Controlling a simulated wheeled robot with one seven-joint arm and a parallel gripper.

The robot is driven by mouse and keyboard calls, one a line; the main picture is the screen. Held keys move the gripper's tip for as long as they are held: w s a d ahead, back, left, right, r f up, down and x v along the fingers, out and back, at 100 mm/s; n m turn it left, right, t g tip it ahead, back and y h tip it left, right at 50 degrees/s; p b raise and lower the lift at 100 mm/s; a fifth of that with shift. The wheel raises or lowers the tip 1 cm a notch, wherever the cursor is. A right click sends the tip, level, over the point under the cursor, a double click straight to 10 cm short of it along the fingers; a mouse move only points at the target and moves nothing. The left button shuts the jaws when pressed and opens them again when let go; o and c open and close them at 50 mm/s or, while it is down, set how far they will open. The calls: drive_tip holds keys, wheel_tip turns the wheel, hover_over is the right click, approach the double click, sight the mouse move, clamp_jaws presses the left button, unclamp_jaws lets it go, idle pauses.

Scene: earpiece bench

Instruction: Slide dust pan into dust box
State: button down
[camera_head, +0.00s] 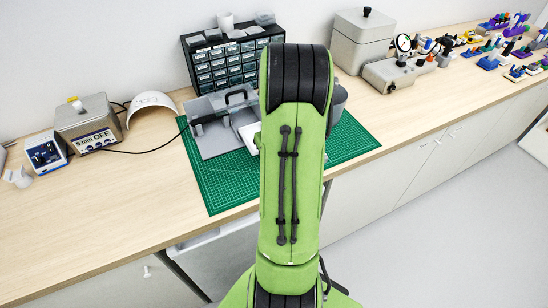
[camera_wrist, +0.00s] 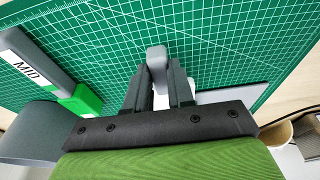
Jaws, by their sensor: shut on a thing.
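My gripper (camera_wrist: 158,90) is shut on a grey rounded handle (camera_wrist: 156,60) in the wrist view, which I take to be the dust pan's. A pale flat part shows beside and behind the fingers; the rest of the pan is hidden by my gripper. In the head view, a grey box with a dark handle on top (camera_head: 215,137), likely the dust box, stands on the green mat. A white piece (camera_head: 250,138) shows between it and my arm, and I cannot tell whether it is the pan. My arm hides the gripper in the head view.
The green cutting mat (camera_head: 222,197) has bare room at its front left. A drawer cabinet (camera_head: 205,65) stands behind. In the wrist view, a grey piece marked MID (camera_wrist: 30,60) with a green block (camera_wrist: 82,101) lies left. A dial gauge stand (camera_head: 392,70) is at right.

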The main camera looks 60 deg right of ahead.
sight(255, 130)
drive_tip(key=shift+w+d+f+p, duration=0.1)
drive_tip(key=shift+w+d+p, duration=0.3)
drive_tip(key=shift+w+d, duration=0.9)
drive_tip(key=shift+w+d+p, duration=0.45)
drive_tip(key=shift+w+d, duration=0.2)
drive_tip(key=shift+w, duration=1.3)
drive_tip(key=shift+w+d+f+p, duration=0.1)
drive_tip(key=shift+w+d+p, duration=0.3)
drive_tip(key=shift+w+d, duration=0.9)
drive_tip(key=shift+w+a, duration=0.3)
drive_tip(key=shift+a, duration=0.05)
drive_tip(key=c, duration=0.9)
unclamp_jaws()
drive_tip(key=shift+r, duration=0.1)
drive_tip(key=p+v, duration=0.1)
drive_tip(key=v, duration=1.4)
drive_tip(key=shift+r, duration=0.3)
drive_tip(key=shift+s+a, duration=0.1)
